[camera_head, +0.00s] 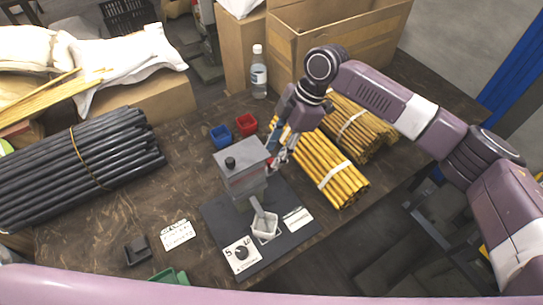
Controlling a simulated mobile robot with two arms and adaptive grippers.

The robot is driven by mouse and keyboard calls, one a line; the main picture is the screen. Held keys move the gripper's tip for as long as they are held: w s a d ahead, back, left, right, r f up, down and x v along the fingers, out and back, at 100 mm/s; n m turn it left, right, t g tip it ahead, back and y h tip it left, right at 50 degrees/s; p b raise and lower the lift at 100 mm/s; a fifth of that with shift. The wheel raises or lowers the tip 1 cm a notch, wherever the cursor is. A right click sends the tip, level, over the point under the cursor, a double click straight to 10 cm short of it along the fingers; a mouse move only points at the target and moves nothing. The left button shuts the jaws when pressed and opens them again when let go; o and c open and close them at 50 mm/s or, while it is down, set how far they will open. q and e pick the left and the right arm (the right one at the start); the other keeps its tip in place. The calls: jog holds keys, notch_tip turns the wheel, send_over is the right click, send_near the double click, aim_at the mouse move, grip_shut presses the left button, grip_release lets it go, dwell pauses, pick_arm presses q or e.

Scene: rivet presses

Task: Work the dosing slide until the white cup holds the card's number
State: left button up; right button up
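The grey dosing box (243,172) stands on a black base plate (217,216), with a black knob (230,162) on top. A chute slopes from its front toward the white cup (265,228), which sits on the plate; its contents are too small to tell. A dial panel (241,255) with a black pointer lies at the plate's front. My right gripper (275,161) is close by the box's right side, fingers pointing down; contact with the slide cannot be told. My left gripper is not in view.
Blue (221,136) and red (246,124) bins stand behind the box. Yellow rod bundles (334,178) lie to the right, a dark rod bundle (78,165) to the left. A small dark tray (138,250) and green container (169,277) are at front left. A bottle (259,76) stands behind.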

jog(key=v, duration=0.8)
jog(key=shift+r, duration=0.35)
